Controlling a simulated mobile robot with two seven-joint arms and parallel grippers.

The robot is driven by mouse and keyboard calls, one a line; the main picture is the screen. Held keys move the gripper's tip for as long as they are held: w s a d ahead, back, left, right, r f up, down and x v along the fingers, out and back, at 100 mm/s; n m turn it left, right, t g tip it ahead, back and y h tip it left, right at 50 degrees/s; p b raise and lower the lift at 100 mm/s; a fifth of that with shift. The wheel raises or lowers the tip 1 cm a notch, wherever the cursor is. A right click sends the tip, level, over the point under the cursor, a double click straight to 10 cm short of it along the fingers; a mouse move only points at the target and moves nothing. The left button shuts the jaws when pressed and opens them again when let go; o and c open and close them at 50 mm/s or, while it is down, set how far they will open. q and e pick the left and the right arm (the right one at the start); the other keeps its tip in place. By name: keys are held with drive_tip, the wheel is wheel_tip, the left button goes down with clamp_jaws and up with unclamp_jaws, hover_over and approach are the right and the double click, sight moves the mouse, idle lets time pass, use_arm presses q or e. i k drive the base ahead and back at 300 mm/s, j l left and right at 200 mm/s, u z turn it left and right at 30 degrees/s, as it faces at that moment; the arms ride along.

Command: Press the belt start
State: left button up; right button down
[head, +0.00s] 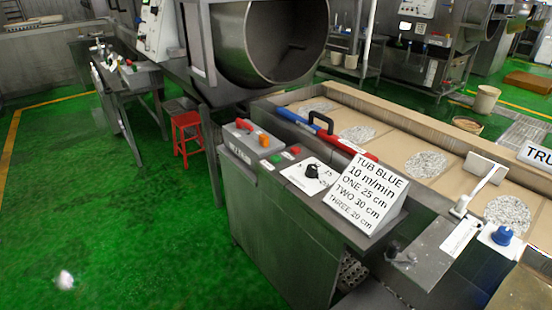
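A steel control cabinet (262,225) stands in the middle of the head view, beside a conveyor belt. Its top carries a small green button (276,158), a red button (294,150), an orange switch block (264,140) and a white plate with a black dial (311,171). Any button label is too small to read. The tan belt (385,152) carries several round speckled patches. Neither of my grippers is in view, and nothing covers the buttons.
A sign reading "TUB BLUE 10 m/min" (367,190) stands right of the dial. Red and blue handles (322,128) lie along the belt's near edge. A blue knob (502,236) is at the right. A red stool (187,132) stands behind.

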sight(275, 159)
drive_tip(key=i+j+z, duration=0.1)
drive_tip(key=i+j, duration=0.2)
drive_tip(key=i+j+z, duration=0.1)
drive_tip(key=i+j, duration=0.15)
drive_tip(key=j, duration=0.2)
drive_tip(key=i+j+z, duration=0.1)
drive_tip(key=i+j, duration=0.15)
drive_tip(key=i+j+z, duration=0.1)
drive_tip(key=i+j, duration=0.15)
drive_tip(key=j, duration=0.3)
drive_tip(key=i+j+z, duration=0.1)
drive_tip(key=j, duration=0.3)
drive_tip(key=i+j+z, duration=0.1)
drive_tip(key=i+j, duration=0.2)
drive_tip(key=j, duration=0.15)
drive_tip(key=i+j+z, duration=0.1)
drive_tip(key=j, duration=0.4)
drive_tip(key=i+j+z, duration=0.1)
drive_tip(key=i+j, duration=0.2)
drive_tip(key=j, duration=0.15)
